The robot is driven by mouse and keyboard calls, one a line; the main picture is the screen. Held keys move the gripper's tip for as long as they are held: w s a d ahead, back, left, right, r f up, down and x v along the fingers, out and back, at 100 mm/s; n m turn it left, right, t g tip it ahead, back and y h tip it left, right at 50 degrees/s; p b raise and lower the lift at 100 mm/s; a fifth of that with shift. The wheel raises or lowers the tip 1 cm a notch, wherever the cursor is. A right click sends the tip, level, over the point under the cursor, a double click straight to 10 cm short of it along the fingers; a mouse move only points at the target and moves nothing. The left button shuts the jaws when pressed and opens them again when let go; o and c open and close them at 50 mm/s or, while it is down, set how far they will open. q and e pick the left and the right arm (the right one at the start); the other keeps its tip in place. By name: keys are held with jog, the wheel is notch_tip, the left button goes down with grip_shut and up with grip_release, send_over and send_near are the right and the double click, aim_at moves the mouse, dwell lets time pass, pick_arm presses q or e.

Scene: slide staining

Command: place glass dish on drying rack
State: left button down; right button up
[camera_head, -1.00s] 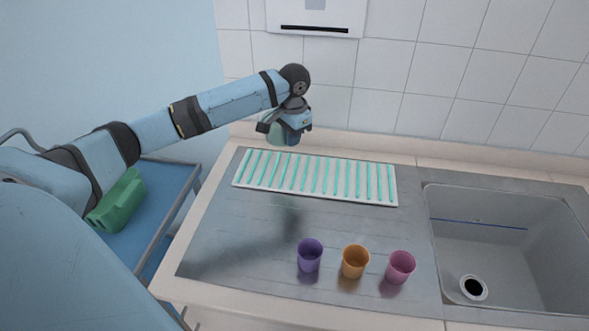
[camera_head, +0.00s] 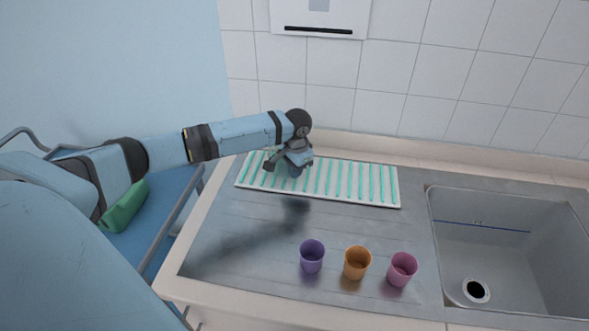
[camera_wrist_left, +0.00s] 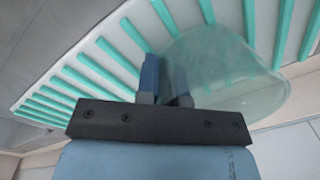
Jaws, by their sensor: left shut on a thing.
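The glass dish (camera_wrist_left: 232,68) is clear, greenish and round, and shows tilted in the left wrist view. My left gripper (camera_wrist_left: 165,88) is shut on its edge. In the head view my left gripper (camera_head: 282,168) is low over the left part of the drying rack; the dish cannot be made out there. The drying rack (camera_head: 393,199) is a long white tray with several teal slats, lying on the steel counter. It also shows in the left wrist view (camera_wrist_left: 62,62), behind the dish. Whether the dish touches the slats is unclear. My right gripper is not in view.
A purple cup (camera_head: 312,257), an orange cup (camera_head: 357,263) and a pink cup (camera_head: 402,269) stand in front of the rack. A sink (camera_head: 480,250) is at the right. A green object (camera_head: 124,207) sits on a blue cart at the left. The counter between rack and cups is clear.

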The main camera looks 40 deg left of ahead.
pick_arm(q)
jog(key=c, duration=1.3)
grip_release()
jog(key=shift+f, duration=0.1)
jog(key=shift+o, duration=0.2)
jog(key=r, duration=1.2)
jog(key=shift+d+r, duration=0.15)
jog(key=shift+d, duration=0.2)
